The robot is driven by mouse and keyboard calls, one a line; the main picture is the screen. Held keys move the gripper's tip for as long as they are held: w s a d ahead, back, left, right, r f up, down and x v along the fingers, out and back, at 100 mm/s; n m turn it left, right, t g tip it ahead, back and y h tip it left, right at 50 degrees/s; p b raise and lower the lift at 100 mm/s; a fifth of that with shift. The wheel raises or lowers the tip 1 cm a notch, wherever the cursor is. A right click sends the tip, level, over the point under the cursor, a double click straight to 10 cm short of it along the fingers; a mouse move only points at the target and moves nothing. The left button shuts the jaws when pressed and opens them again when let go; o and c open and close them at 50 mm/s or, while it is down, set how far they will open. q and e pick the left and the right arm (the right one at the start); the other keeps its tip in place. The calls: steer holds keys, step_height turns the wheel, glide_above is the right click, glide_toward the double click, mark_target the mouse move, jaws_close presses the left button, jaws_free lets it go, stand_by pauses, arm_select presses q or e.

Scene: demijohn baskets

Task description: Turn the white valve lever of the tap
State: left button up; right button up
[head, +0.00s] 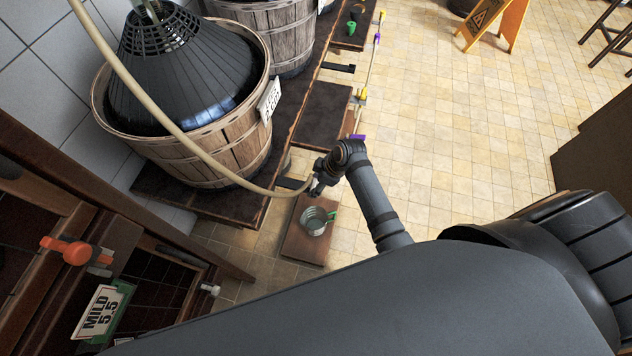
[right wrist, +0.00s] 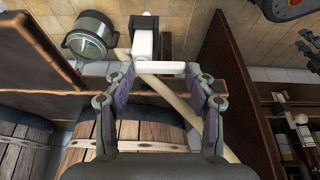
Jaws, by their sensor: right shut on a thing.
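The white valve lever (right wrist: 160,67) of the tap lies crosswise between the fingertips of my right gripper (right wrist: 160,75) in the right wrist view. The gripper is shut on it, one finger at each end. The white tap body (right wrist: 143,42) stands just beyond the lever. In the head view my right gripper (head: 318,183) is at the end of the beige hose (head: 215,172), and it hides most of the tap there. My left gripper is not in view.
A metal pot (head: 314,221) stands on a low wooden stand below my right gripper. A demijohn in a wooden basket (head: 215,160) stands at the upper left. An orange tap (head: 68,250) and a "MILD 5.5" sign (head: 98,312) are at the lower left. Tiled floor (head: 450,130) lies open to the right.

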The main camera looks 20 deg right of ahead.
steer(key=shift+d+r+n+g+p, duration=0.15)
steer(key=shift+n+g+p, duration=0.1)
steer(key=shift+n+p, duration=0.25)
steer(key=shift+d+r+n+g+p, duration=0.1)
steer(key=shift+n+g+p, duration=0.15)
steer(key=shift+n+p, duration=0.25)
steer(key=n, duration=0.1)
steer(key=n+g, duration=0.1)
steer(key=shift+d+f+n+y+p, duration=0.15)
steer(key=shift+d+n+y+p, duration=0.15)
steer(key=shift+n+p, duration=0.1)
steer(key=shift+w+d+f+n+g, duration=0.15)
steer(key=shift+n+g, duration=0.3)
steer(key=shift+n, duration=0.8)
steer(key=shift+w+d+r+n+g, duration=0.2)
steer(key=shift+n+g, duration=0.3)
steer(key=shift+n, duration=0.8)
steer(key=shift+w+d+f+n+g, duration=0.2)
steer(key=shift+n+g, duration=0.25)
steer(key=shift+n, duration=0.8)
steer(key=shift+s, duration=0.1)
steer(key=o, duration=1.2)
